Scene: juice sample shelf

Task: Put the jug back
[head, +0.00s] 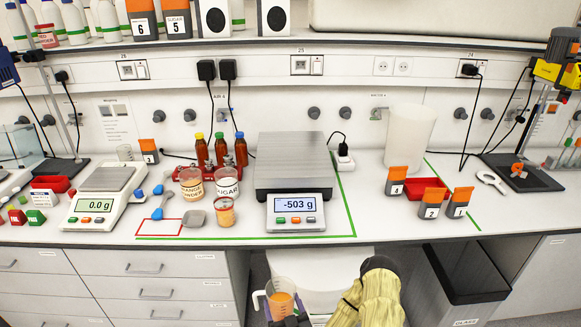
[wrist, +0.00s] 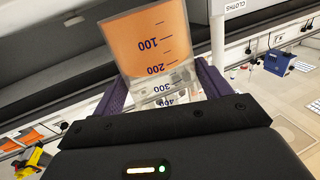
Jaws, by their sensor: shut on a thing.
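A clear measuring jug (head: 281,300) with orange juice and a handle on its left shows at the bottom of the head view, in front of and below the bench edge. In the wrist view the jug (wrist: 150,45) fills the upper middle, with its volume marks upside down. My gripper (wrist: 165,88) is shut on it, a purple finger on each side. In the head view my gripper (head: 290,320) is mostly cut off by the lower edge. The large scale (head: 292,165) reads -503 g and its grey plate is empty.
Juice bottles (head: 221,149), the sugar tub (head: 228,181) and other tubs stand left of the scale. A tall white container (head: 410,135) and orange-topped boxes (head: 432,202) stand to its right.

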